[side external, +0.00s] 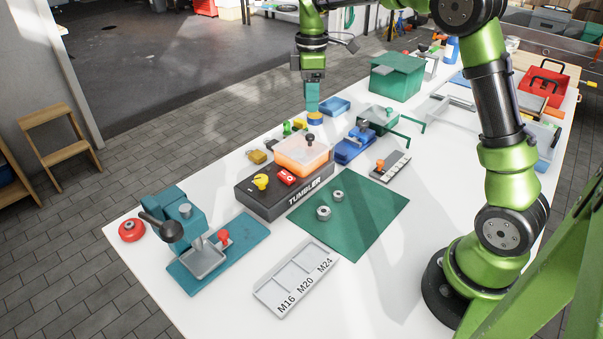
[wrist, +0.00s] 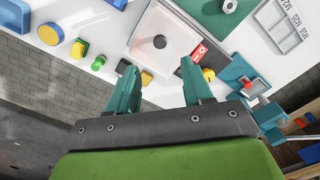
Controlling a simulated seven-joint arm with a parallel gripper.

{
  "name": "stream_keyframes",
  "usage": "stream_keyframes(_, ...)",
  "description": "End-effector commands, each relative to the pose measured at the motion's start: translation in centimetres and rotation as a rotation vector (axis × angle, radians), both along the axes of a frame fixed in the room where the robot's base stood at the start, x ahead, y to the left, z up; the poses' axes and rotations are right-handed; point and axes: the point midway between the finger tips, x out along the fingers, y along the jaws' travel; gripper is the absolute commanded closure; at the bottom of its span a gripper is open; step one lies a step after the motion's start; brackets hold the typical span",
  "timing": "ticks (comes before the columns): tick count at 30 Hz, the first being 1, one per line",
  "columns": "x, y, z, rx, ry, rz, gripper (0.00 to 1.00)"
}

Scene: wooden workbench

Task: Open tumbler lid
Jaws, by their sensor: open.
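The tumbler (side external: 270,203) is a dark box on the white bench, labelled TUMBLER. Its lid (side external: 290,155) is a translucent orange box-shaped cover with a dark knob (side external: 310,139) on top. The lid appears closed. In the wrist view the lid (wrist: 146,53) looks pale, and its knob (wrist: 160,41) shows just beyond the space between my fingertips. My gripper (side external: 312,110) points down with teal fingers, above and behind the lid in the side view, apart from it. In the wrist view my gripper (wrist: 158,68) is open with nothing between its fingers.
A yellow knob (side external: 261,182) and red switch (side external: 286,177) sit on the tumbler's front. A green mat (side external: 365,213) with two metal nuts lies to the right. A teal press (side external: 185,225) stands left. A yellow padlock (side external: 257,156) and small coloured parts lie behind.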

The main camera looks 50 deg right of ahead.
Motion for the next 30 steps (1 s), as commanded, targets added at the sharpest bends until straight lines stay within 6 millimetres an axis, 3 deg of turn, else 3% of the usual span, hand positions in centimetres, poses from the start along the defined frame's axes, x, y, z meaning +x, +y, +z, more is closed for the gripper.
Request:
stream_keyframes(6, -0.1, 0.0, -4.9, 0.001, 0.005, -0.001, 0.50)
stream_keyframes(13, 0.0, 0.0, -8.4, 0.001, 0.002, -0.001, 0.50)
stream_keyframes(18, 0.0, 0.0, -9.5, 0.000, 0.000, -0.001, 0.50)
stream_keyframes(26, 0.0, 0.0, -9.6, 0.000, -0.001, -0.001, 0.50)
stream_keyframes(30, 0.0, 0.0, -9.6, 0.000, -0.001, -0.001, 0.66)
